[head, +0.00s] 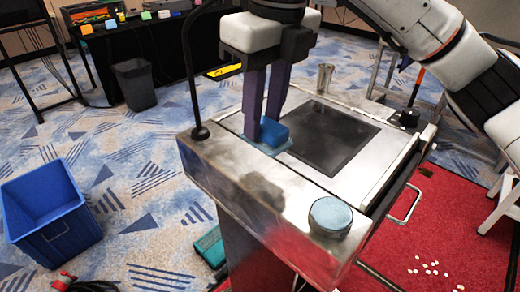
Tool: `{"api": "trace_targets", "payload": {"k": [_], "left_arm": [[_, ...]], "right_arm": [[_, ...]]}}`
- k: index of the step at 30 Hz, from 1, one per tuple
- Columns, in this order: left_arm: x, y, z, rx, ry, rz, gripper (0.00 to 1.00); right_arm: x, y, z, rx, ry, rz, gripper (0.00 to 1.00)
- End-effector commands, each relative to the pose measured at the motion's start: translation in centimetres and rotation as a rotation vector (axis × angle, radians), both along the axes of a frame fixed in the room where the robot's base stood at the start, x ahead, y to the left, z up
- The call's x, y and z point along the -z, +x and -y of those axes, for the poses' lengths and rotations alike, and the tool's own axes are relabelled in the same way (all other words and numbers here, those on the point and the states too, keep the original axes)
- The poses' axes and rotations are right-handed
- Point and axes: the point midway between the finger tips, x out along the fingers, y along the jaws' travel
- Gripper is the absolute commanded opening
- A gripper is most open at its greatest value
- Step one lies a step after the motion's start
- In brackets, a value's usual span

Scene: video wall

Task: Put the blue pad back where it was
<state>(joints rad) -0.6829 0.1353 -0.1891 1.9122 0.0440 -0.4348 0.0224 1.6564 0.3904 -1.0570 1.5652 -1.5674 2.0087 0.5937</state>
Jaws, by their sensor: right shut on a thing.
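The blue pad (273,133), a small bright blue block, is at the fingertips of my right gripper (262,127). The gripper points down and is shut on the pad, with its fingers hiding part of it. The pad is low over a pale blue patch (270,149) on the metal cart top (230,155), left of a dark square panel (330,137). I cannot tell whether the pad touches the surface. My left gripper is not in view.
A round light-blue-topped thing (330,214) sits at the cart's front corner. A thin black gooseneck (200,131) rises from the left edge. A metal cup (325,78) stands at the back. A blue crate (50,212) is on the floor at left.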

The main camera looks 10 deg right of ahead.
Motion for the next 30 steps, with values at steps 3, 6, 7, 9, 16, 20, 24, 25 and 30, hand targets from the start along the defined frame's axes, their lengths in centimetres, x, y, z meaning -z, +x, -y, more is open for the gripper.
{"api": "trace_targets", "payload": {"k": [3, 6, 7, 9, 16, 20, 24, 25, 30], "left_arm": [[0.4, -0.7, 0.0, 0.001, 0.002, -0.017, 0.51], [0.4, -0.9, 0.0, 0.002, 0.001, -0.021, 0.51], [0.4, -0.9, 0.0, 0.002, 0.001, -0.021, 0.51], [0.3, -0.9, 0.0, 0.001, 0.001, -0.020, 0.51], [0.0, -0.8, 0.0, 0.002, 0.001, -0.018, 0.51], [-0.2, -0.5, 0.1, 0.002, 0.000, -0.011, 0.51], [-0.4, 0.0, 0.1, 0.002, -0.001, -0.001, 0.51], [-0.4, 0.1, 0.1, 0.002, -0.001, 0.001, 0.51], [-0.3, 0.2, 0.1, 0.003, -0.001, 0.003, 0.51]], "right_arm": [[2.3, 0.0, 0.1, 0.002, -0.001, -0.003, 0.00], [3.3, 0.0, 0.1, 0.002, 0.000, -0.001, 0.00], [3.5, 0.0, 0.1, 0.002, 0.000, -0.001, 0.00], [3.9, 0.0, 0.1, 0.002, 0.000, -0.001, 0.00], [6.9, 0.0, 0.1, 0.001, 0.000, -0.001, 0.00], [7.3, 0.0, 0.0, 0.001, 0.001, 0.001, 0.00], [7.3, 0.0, 0.0, 0.001, 0.001, 0.001, 0.00], [7.4, 0.0, 0.0, 0.001, 0.001, 0.001, 0.00], [7.6, 0.0, 0.0, 0.001, 0.000, 0.000, 0.39]]}}
